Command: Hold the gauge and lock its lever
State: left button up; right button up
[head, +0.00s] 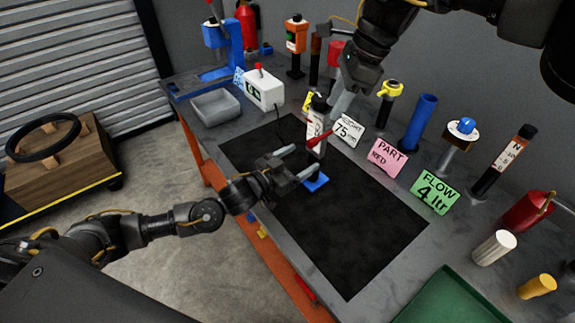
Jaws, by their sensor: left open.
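The gauge (317,128) stands on the black mat (350,215); it has a pale scale column with a dark top, a blue base (316,183) and a red lever (319,134) sticking out at its side. My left gripper (304,159) is open, its two pale fingers pointing at the gauge's lower column. I cannot tell whether they touch it. My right gripper (340,106) hangs from above, just behind and to the right of the gauge's top. Its fingers overlap in this view, so their opening is unclear.
Cards stand behind the mat: white "75" (347,130), pink "PART RED" (388,157), green "FLOW 4 ltr" (434,192). A blue cylinder (420,120) and other devices line the back. A grey tray (216,106) is left, a green tray (455,299) front right. The mat's front is clear.

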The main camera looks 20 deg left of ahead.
aim_at(312, 151)
pick_arm(q)
jog(key=x, duration=0.6)
jog(key=shift+w+d, duration=0.2)
jog(key=shift+w, duration=0.05)
jog(key=shift+c, duration=0.5)
